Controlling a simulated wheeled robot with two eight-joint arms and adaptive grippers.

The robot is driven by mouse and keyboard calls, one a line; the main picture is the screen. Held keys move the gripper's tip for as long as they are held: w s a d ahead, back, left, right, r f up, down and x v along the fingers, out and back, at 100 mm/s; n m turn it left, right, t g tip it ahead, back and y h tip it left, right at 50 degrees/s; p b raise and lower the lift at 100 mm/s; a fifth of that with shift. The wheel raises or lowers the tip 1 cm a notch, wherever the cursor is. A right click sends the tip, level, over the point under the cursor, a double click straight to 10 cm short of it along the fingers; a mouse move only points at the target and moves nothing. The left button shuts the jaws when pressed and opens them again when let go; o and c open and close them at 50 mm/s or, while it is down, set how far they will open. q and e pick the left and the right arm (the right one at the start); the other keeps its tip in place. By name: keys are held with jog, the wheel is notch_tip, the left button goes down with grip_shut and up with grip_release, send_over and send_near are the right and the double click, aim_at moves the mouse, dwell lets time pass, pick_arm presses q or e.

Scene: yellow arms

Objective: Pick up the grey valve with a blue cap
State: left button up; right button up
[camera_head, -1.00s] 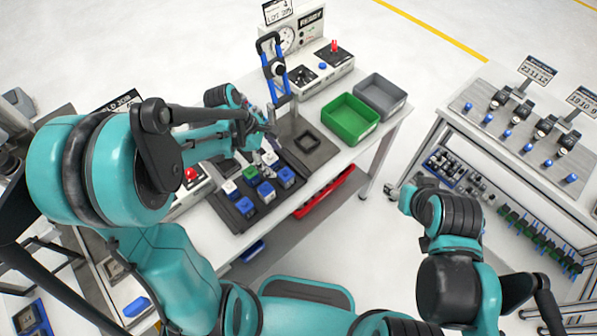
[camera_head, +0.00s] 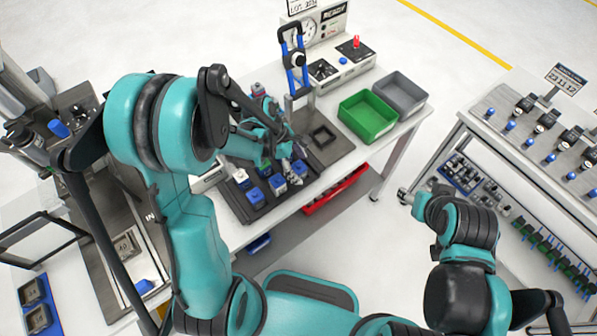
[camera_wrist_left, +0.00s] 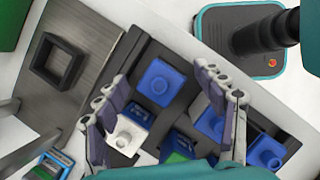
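Several small valve blocks stand in a dark tray (camera_head: 258,211) on the workbench. Blue-topped ones show in the head view (camera_head: 278,184), with another to the left (camera_head: 255,196). In the left wrist view, one blue-topped block (camera_wrist_left: 160,82) lies between the finger lines, beside a pale block with a white cap (camera_wrist_left: 125,132). A blue-topped block with a pale body (camera_wrist_left: 210,124) is partly hidden by the right finger. My left gripper (camera_head: 292,158) is over the tray; in the wrist view (camera_wrist_left: 160,76) its fingers are apart and empty. My right gripper (camera_head: 405,196) is off the bench, its fingers too small to read.
A black square frame (camera_head: 323,135) is fixed on the plate beside the tray. Green (camera_head: 367,118) and grey (camera_head: 401,94) bins stand to the right. A blue-handled stand (camera_head: 297,72) rises behind the gripper. A red bin (camera_head: 336,190) sits below the bench edge.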

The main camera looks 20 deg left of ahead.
pick_arm(q)
jog(key=c, duration=1)
jog(key=shift+c, duration=0.3)
jog(key=shift+r, duration=0.15)
